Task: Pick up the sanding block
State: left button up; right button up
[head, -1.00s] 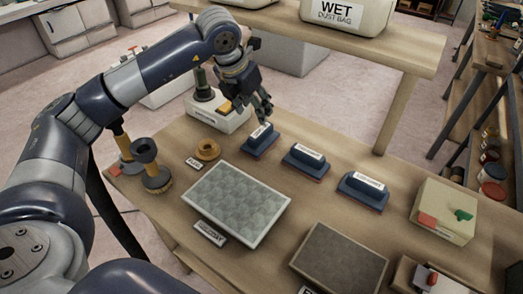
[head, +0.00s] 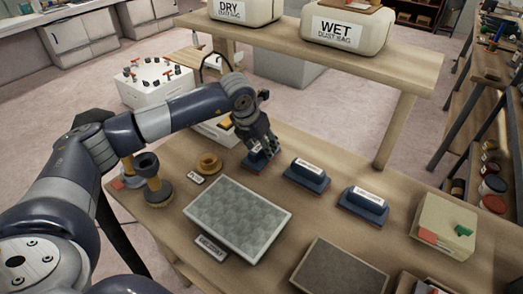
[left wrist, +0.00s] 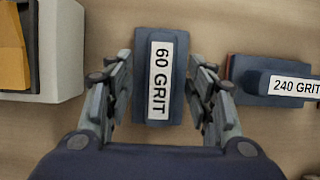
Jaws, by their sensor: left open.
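Several dark blue sanding blocks with white labels stand in a row on the wooden table. The leftmost block (head: 256,161), labelled 60 GRIT in the left wrist view (left wrist: 160,80), is partly hidden by my gripper in the head view. My left gripper (head: 262,150) is open above it. In the left wrist view the fingers (left wrist: 160,110) lie on either side of the block, with gaps showing. The middle block (head: 306,176) reads 240 GRIT in the left wrist view (left wrist: 285,88). A third block (head: 364,204) sits to its right. My right gripper is not in view.
A patterned grey pad (head: 237,217) lies in front of the blocks. A tan ring (head: 208,163) and a brush-like tool (head: 153,183) are to the left. A cream box (head: 444,226) stands at the right. Dust bags sit on a raised shelf (head: 400,62) behind.

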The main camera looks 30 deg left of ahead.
pick_arm(q)
jog(key=shift+w+f, duration=0.1)
jog(key=shift+f, duration=0.15)
jog(key=shift+f, duration=0.1)
grip_shut()
